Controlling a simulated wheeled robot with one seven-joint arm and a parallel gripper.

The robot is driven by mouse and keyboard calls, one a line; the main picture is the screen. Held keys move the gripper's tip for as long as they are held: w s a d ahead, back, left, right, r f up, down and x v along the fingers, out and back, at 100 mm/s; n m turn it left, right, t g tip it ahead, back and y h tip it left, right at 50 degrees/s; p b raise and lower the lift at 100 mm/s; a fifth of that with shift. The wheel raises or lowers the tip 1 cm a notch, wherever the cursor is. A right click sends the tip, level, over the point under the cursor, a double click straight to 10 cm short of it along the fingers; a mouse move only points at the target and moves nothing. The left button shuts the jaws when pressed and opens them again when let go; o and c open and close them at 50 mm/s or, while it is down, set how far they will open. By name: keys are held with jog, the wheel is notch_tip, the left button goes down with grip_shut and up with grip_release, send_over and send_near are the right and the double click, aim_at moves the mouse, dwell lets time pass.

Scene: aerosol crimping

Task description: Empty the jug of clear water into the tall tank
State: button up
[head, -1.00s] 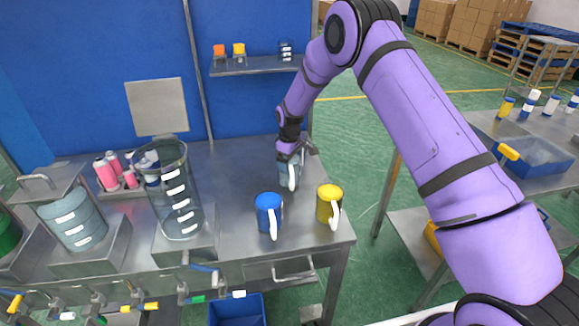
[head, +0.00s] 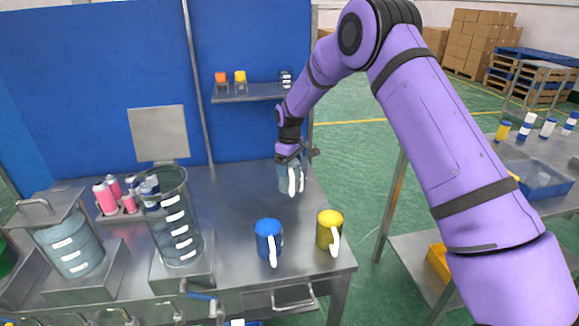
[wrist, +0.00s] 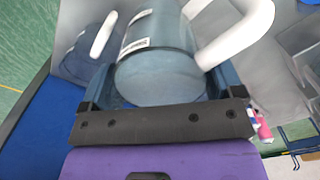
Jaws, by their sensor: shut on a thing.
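The jug of clear water (head: 287,178) is a see-through jug with a white handle, at the right rear of the steel bench. My gripper (head: 296,156) is shut on it from behind. The wrist view shows the jug (wrist: 160,70) close up between my gripper's fingers (wrist: 160,92), its handle to the right. I cannot tell whether its base touches the bench. The tall tank (head: 178,222) is a clear open cylinder with several white level labels, on a steel block left of the jug. How much it holds is unclear.
A blue jug (head: 268,240) and a yellow jug (head: 329,230) stand at the bench's front right. A wider lidded tank (head: 68,245) and pink bottles (head: 106,198) are at left. A shelf (head: 248,93) hangs behind. The bench between tall tank and jugs is clear.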

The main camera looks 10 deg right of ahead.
notch_tip(320, 180, up, 6)
jog(key=shift+f, duration=0.25)
dwell(0.5)
jog(key=s, duration=3.2)
jog(key=shift+s, duration=0.2)
